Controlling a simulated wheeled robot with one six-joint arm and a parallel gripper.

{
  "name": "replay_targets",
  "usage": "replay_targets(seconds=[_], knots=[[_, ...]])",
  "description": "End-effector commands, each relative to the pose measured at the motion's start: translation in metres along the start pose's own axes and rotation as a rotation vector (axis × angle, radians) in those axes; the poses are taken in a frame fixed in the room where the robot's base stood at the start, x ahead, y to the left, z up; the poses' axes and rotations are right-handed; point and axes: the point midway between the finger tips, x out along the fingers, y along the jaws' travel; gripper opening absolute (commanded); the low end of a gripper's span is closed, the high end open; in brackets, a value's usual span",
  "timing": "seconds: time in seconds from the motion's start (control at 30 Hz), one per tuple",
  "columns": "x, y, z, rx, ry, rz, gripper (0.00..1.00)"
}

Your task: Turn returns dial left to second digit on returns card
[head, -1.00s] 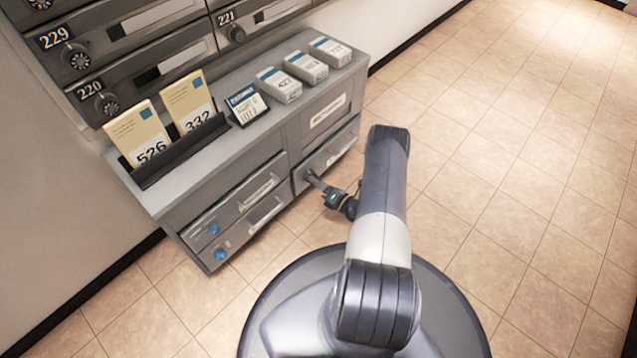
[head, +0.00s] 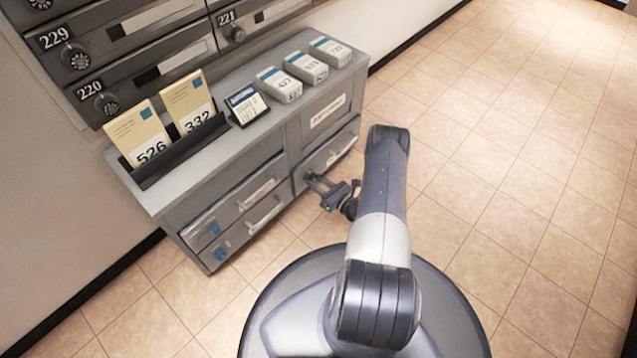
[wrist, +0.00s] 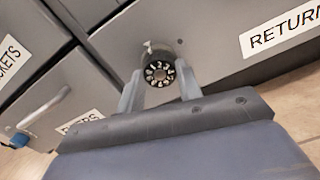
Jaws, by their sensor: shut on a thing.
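The returns dial (wrist: 158,72) is a dark round knob with white digits on its face, on a grey front beside a label reading "RETURN" (wrist: 285,32), cut off by the frame edge. My gripper (wrist: 160,80) is shut on the dial, one finger on each side. In the head view my gripper (head: 318,184) reaches the lower right drawer front (head: 330,158) of the grey cabinet; the dial is hidden there. A small card on a dark stand (head: 246,104) stands on the cabinet top; its writing is too small to read, so I cannot tell whether it is the returns card.
Two tan envelopes, 526 (head: 140,135) and 332 (head: 190,103), stand in a black rack. Several white-and-blue boxes (head: 278,84) sit on the cabinet top. Drawers with handles (head: 263,212) are at left. The tiled floor (head: 500,170) at right is clear.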

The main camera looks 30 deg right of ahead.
Motion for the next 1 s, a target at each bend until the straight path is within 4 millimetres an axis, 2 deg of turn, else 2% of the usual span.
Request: replay_targets(seconds=[0.2, 0.5, 1.0], knots=[[-0.0004, -0.0001, -0.0006, -0.182, 0.001, -0.001, 0.11], [-0.0004, -0.0001, -0.0007, -0.36, 0.001, -0.001, 0.11], [-0.0004, -0.0002, -0.0007, -0.441, 0.001, -0.001, 0.11]])
